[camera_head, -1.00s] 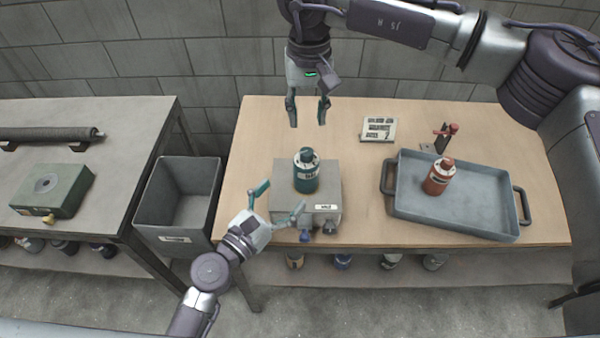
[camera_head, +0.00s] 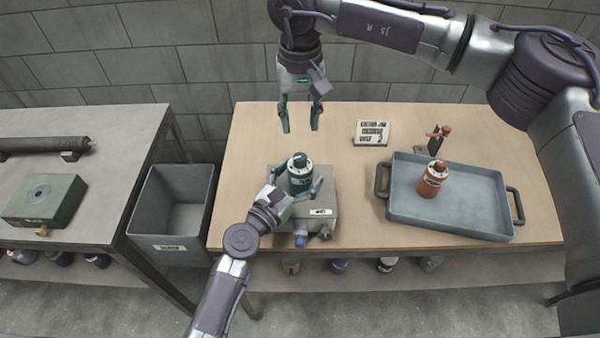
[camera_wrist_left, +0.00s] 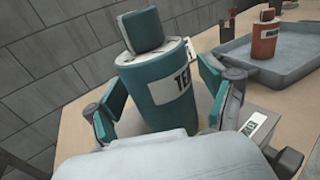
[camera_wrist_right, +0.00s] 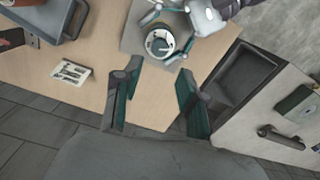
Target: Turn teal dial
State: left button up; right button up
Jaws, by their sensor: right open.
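The teal dial is a teal cylinder (camera_head: 300,177) with a dark knob (camera_head: 299,160) on a pale top plate, standing upright on a grey box (camera_head: 322,198). In the left wrist view the cylinder (camera_wrist_left: 162,95) stands between the two fingers of my left gripper (camera_wrist_left: 160,103). The fingers are spread on either side of it; whether they touch it I cannot tell. My right gripper (camera_head: 299,125) is open and empty, pointing down behind the cylinder, apart from it. In the right wrist view the knob's top (camera_wrist_right: 160,43) lies beyond the open fingers (camera_wrist_right: 157,103).
A grey tray (camera_head: 465,220) holding an orange cylinder (camera_head: 432,180) is on the right. A small sign (camera_head: 372,133) and a red-handled fixture (camera_head: 438,137) stand behind. A grey bin (camera_head: 172,210) sits between the tables.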

aim_at(300, 156)
pick_arm(q)
jog(key=c, duration=1.1)
jog(key=shift+o, duration=0.2)
pick_arm(e)
jog(key=shift+o, duration=1.3)
jog(key=m, duration=0.5)
jog(key=shift+r, duration=0.15)
notch_tip(300, 156, down, 11)
jog(key=m, duration=2.5)
jog(key=shift+r+m, duration=0.2)
jog(key=shift+m, duration=0.1)
